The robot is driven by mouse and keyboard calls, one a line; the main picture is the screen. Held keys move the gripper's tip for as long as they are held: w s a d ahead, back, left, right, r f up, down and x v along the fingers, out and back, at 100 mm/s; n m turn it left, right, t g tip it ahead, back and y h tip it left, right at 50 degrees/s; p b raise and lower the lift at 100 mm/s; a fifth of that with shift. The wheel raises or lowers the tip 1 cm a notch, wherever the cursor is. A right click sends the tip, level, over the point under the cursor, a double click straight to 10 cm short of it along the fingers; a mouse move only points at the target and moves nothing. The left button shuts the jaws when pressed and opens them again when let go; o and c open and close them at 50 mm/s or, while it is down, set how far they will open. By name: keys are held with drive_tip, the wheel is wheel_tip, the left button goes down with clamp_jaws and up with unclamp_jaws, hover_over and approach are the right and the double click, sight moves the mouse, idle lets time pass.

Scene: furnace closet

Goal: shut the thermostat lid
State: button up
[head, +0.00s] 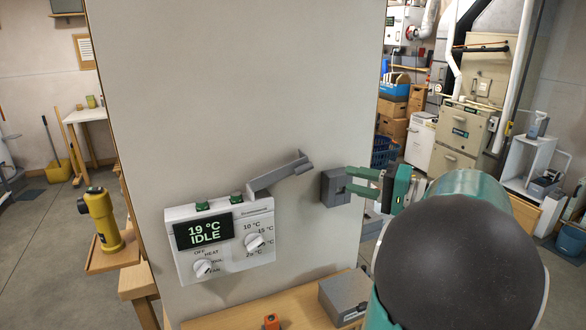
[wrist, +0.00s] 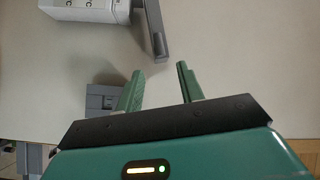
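The white thermostat (head: 222,262) is mounted on the pale wall panel, with a dark display reading 19 °C IDLE and two white dials. Its grey lid (head: 278,174) stands open, sticking out from the upper right edge to a hooked end. In the wrist view the thermostat (wrist: 85,12) is at the top left and the lid (wrist: 152,28) points down toward my fingers. My gripper (head: 349,180) is to the right of the lid's end, apart from it. In the wrist view my gripper (wrist: 160,69) has its two green fingers spread, with nothing between them.
A small grey wall box (head: 334,188) sits right of the thermostat, close to my fingertips in the head view. Below are a wooden shelf (head: 250,310) and a grey box (head: 342,296). A yellow cylindrical device (head: 102,218) stands at left. The panel above the lid is bare.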

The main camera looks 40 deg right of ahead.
sight(308, 169)
drive_tip(key=x, duration=1.3)
drive_tip(key=shift+w, duration=0.15)
clamp_jaws()
